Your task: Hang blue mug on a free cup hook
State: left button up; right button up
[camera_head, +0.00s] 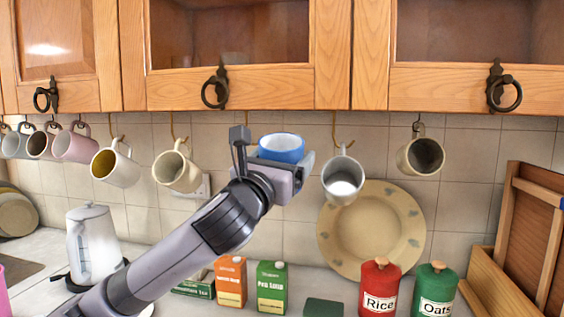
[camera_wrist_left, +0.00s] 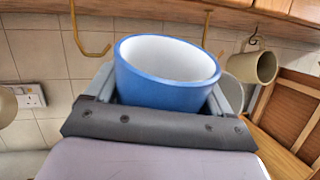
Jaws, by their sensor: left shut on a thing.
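The blue mug (camera_head: 281,148), white inside, is held in my left gripper (camera_head: 284,165) below the cabinets. In the left wrist view the blue mug (camera_wrist_left: 168,75) sits upright, slightly tilted, between the fingers of the gripper (camera_wrist_left: 165,108). Its handle is not visible. A bare brass cup hook (camera_wrist_left: 90,42) shows left of the mug in the wrist view, apart from it. In the head view this hook (camera_head: 343,130) carries the white mug (camera_head: 342,182). My right gripper is not in view.
A cream mug (camera_head: 178,172) hangs left of my gripper, and another cream mug (camera_head: 421,157) hangs at right. Several mugs hang farther left. A plate (camera_head: 372,245) leans on the tiles. Cartons (camera_head: 272,287) and a red rice tin (camera_head: 380,290) stand on the counter below.

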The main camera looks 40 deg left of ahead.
pick_arm(q)
jog(key=shift+w+a+r, duration=0.15)
jog(key=shift+w+a, duration=0.2)
jog(key=shift+w, duration=0.2)
jog(key=shift+w+a+r, duration=0.1)
jog(key=shift+w+a, duration=0.25)
jog(key=shift+w, duration=0.2)
jog(key=shift+a, duration=0.2)
jog(key=shift+s+a, duration=0.3)
jog(key=shift+a, duration=0.25)
jog(key=shift+s+a, duration=0.3)
jog(key=shift+a, duration=0.2)
jog(key=shift+s+a+f+b, duration=0.4)
jog(key=shift+a+b, duration=0.3)
jog(key=shift+b, duration=0.05)
jog(key=shift+s+a+f+b, duration=0.35)
jog(key=shift+a+f+b, duration=0.05)
jog(key=shift+a+b, duration=0.3)
jog(key=o, duration=1.1)
